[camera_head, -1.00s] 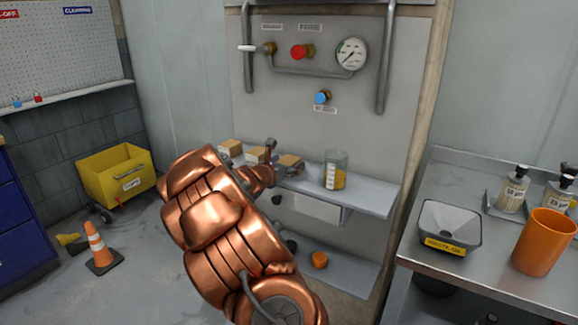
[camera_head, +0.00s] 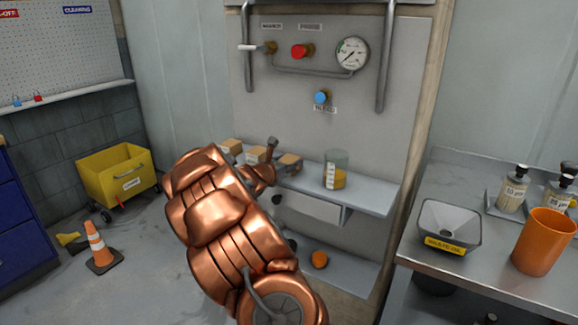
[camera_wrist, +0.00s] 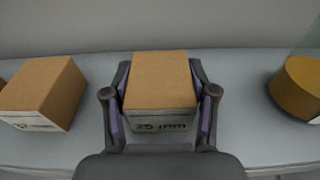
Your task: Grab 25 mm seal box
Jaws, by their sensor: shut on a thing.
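The 25 mm seal box (camera_wrist: 160,82) is a small brown carton with a pale label reading "25 mm" on its near side. In the wrist view it sits between the two fingers of my gripper (camera_wrist: 160,104), which is shut on it from left and right. In the head view the same box (camera_head: 290,162) is the rightmost of the cartons on the grey shelf (camera_head: 365,192), with my gripper (camera_head: 278,160) at it. My copper-coloured arm hides part of the shelf. I cannot tell whether the box is clear of the shelf.
Another carton (camera_wrist: 44,92) stands to the left, its label partly cut off. A glass jar (camera_head: 336,170) with amber contents stands right of the box. The panel with valves and a gauge (camera_head: 352,54) rises behind. A lower shelf holds an orange object (camera_head: 320,260).

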